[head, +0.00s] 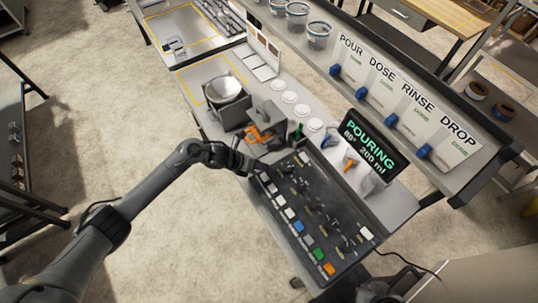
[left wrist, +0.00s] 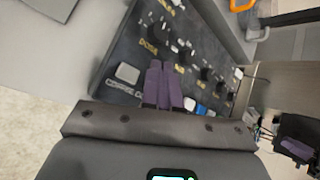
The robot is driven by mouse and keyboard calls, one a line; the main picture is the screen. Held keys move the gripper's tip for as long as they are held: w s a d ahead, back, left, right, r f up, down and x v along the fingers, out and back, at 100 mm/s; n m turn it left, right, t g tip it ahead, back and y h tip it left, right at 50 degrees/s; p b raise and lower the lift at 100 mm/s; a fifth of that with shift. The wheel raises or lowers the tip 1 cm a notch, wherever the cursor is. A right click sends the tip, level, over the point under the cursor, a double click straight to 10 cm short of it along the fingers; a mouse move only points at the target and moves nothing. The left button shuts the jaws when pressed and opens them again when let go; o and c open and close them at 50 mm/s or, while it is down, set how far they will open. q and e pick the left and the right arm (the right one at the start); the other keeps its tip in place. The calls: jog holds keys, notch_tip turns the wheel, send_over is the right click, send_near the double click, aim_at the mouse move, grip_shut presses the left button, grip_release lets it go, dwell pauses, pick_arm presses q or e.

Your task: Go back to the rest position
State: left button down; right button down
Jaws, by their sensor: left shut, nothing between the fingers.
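My left gripper (head: 262,168) is at the upper left corner of the black control panel (head: 286,240) in the head view. Its purple fingers (left wrist: 163,85) are together and empty in the left wrist view, over the panel's knobs and buttons. I cannot tell whether the fingertips touch the panel. My right gripper (left wrist: 297,148) shows small at the right edge of the left wrist view, with purple fingers whose opening is unclear. The panel has a row of pale buttons plus a blue, a green and an orange one (head: 329,269).
A display (head: 370,143) reading "POURING 80° 200 ml" stands behind the panel. A machine with an orange part (head: 262,134) and a metal bowl (head: 226,90) stand beyond my left gripper. A shelf with blue levers (head: 392,119) runs above. Open floor (head: 190,230) lies left of the counter.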

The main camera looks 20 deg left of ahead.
pick_arm(q)
jog(key=s+d+r+n+t+y+p, duration=0.1)
jog(key=s+d+r+n+y+p, duration=0.2)
jog(key=n, duration=0.4)
jog(key=s+d+r+n+t, duration=0.1)
jog(key=s+d+r+n, duration=0.15)
jog(key=s+n, duration=0.35)
jog(key=s+a+r+n+g+y+p, duration=0.1)
jog(key=s+a+r+n, duration=0.3)
jog(key=s+n, duration=0.5)
jog(key=s+a+r+n+g+y+p, duration=0.2)
jog(key=s+a+r+n, duration=0.3)
jog(key=s+n, duration=0.5)
jog(key=a+n+y, duration=0.1)
jog(key=n, duration=0.3)
jog(key=shift+s+g, duration=0.3)
jog(key=shift+d, duration=0.1)
dwell(2.3)
